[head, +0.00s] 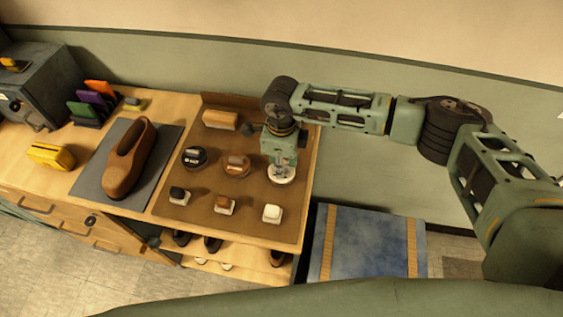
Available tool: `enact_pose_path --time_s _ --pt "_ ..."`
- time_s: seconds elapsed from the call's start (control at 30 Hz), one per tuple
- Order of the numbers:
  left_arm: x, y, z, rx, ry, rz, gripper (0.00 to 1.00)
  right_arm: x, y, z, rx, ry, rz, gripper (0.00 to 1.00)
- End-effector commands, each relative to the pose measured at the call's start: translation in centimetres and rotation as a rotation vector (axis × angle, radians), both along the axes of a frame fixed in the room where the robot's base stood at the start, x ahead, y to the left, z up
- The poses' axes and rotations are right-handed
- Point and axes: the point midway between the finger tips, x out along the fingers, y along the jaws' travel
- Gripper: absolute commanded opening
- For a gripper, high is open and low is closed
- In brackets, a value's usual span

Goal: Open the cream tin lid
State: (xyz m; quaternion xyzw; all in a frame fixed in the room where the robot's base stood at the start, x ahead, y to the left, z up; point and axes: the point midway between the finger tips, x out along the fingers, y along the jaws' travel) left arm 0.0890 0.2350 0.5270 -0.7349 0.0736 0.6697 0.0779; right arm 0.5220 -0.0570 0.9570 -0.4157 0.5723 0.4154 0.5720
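The cream tin (283,178) is a small, round, pale tin at the right end of a row of tins on the brown mat. My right gripper (281,168) points down directly over it, with its fingertips at or just above the lid. The gripper hides much of the tin's top, so I cannot tell whether the fingers touch or hold the lid. The lid appears to be on the tin, though this is partly hidden. My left gripper is not in view.
A black tin (194,162) and a brown tin (237,169) stand left of the cream tin. Several brushes, including a cream-topped one (271,213), sit in front. A brown shoe (128,160) lies on a grey mat (88,183). A yellow box (50,156) is farther left.

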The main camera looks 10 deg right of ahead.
Motion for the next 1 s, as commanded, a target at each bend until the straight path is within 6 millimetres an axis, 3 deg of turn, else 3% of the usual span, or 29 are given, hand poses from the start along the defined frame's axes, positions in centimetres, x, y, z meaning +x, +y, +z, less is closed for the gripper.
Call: enact_pose_path --time_s 0.23,0.77,1.0 --pt "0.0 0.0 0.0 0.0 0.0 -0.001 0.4 0.0 0.0 0.0 0.0 0.0 0.0 0.0" --pt "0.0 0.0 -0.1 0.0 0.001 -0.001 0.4 0.0 0.0 0.0 0.001 0.001 -0.001 0.0" --pt "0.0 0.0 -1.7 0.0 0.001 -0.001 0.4 0.3 -0.1 -0.1 0.018 0.048 -0.002 0.0"
